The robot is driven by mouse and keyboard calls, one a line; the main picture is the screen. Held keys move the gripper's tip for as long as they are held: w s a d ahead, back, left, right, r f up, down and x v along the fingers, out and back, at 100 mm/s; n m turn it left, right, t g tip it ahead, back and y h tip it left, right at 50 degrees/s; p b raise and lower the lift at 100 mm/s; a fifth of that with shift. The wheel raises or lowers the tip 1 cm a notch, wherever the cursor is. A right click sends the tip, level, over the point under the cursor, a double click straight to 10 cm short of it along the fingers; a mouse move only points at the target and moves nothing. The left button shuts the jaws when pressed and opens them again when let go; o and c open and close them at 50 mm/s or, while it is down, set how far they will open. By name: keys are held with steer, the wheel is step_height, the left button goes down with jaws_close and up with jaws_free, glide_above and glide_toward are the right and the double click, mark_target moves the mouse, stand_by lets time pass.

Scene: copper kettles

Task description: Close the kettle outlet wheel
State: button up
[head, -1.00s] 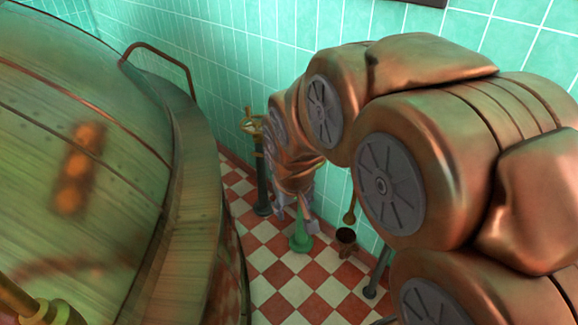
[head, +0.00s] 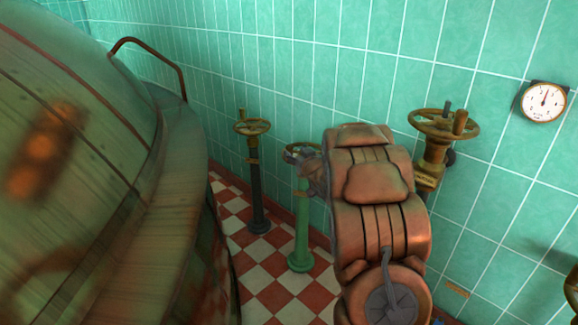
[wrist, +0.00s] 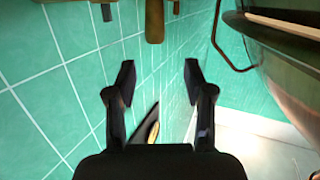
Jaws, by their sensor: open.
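Three handwheels on valves stand along the wall; I cannot tell which is the kettle outlet wheel. A brass wheel (head: 252,127) tops a dark post at the left. A second wheel (head: 299,149) tops a green post (head: 300,225), partly hidden by my arm. A larger brass wheel (head: 443,122) with an upright handle sits on a brass valve at the right. My gripper (head: 314,174) is beside the green post's wheel, mostly hidden by the arm; contact cannot be told. In the wrist view my gripper (wrist: 158,83) is open, with nothing between its fingers.
The large kettle (head: 90,150) fills the left, with a curved rail (head: 150,45) on its far side. A gauge (head: 544,102) hangs on the tiled wall. The checkered floor (head: 270,285) shows bare between kettle and posts. Brown metal parts (wrist: 154,20) cross the wrist view's top.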

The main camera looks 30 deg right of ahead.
mark_target(291, 152)
steer(key=f, duration=0.1)
steer(key=w+d+f+t+b, duration=0.1)
steer(key=f+y+b, duration=0.1)
steer(key=shift+w+d+t, duration=0.25)
steer(key=shift+w+t, duration=0.05)
steer(key=shift+t, duration=0.1)
steer(key=shift+w+d+b, duration=0.2)
steer(key=shift+w+b, duration=0.2)
steer(key=shift+w, duration=1.35)
steer(key=shift+w+d+b, duration=0.2)
steer(key=shift+w+b, duration=0.2)
steer(key=shift+w, duration=1.35)
jaws_close()
